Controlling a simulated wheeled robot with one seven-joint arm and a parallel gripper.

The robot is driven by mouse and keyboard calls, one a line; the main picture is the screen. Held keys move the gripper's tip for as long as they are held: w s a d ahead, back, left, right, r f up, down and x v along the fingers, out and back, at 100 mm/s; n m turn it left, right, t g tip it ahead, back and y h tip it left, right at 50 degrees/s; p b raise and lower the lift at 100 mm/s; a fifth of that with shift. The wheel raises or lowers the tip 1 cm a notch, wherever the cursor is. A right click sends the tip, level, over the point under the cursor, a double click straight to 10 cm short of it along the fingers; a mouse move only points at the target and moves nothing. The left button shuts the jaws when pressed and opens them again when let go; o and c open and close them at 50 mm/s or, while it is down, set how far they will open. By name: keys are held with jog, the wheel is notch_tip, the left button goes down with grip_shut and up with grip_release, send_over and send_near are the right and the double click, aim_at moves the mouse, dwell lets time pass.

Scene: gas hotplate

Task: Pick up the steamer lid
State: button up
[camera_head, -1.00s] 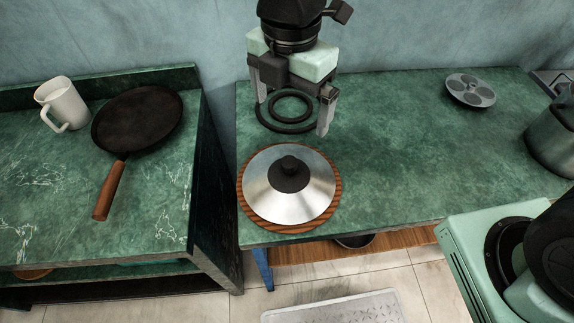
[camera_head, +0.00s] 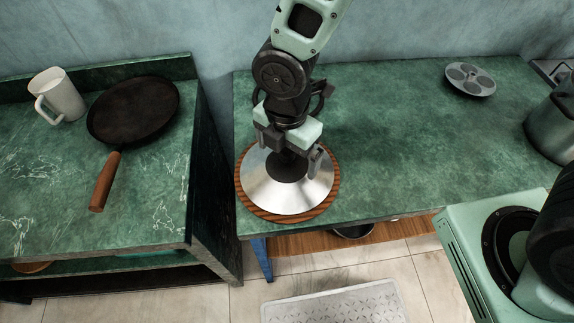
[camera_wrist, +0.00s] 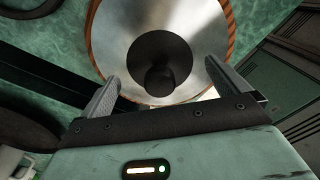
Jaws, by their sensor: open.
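The steamer lid (camera_head: 268,196) is a shiny silver cone with a round black knob, lying on a round striped wooden board near the front left of the green counter. It also shows in the wrist view (camera_wrist: 195,32), with its black knob (camera_wrist: 158,66) between and ahead of my fingertips. My gripper (camera_head: 292,160) is open just above the lid, its fingers pointing down around the knob. In the wrist view my gripper (camera_wrist: 165,85) shows its two fingers spread wide. My gripper hides part of the knob in the head view; whether a finger touches the lid cannot be told.
The wooden board (camera_head: 333,182) lies under the lid. A grey moulded pan (camera_head: 470,79) and a metal pot (camera_head: 553,125) stand to the right. A black pan (camera_head: 133,107) and a white mug (camera_head: 57,95) sit on the left counter. The counter's middle right is clear.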

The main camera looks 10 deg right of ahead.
jog(key=shift+f, duration=0.85)
jog(key=c, duration=1.1)
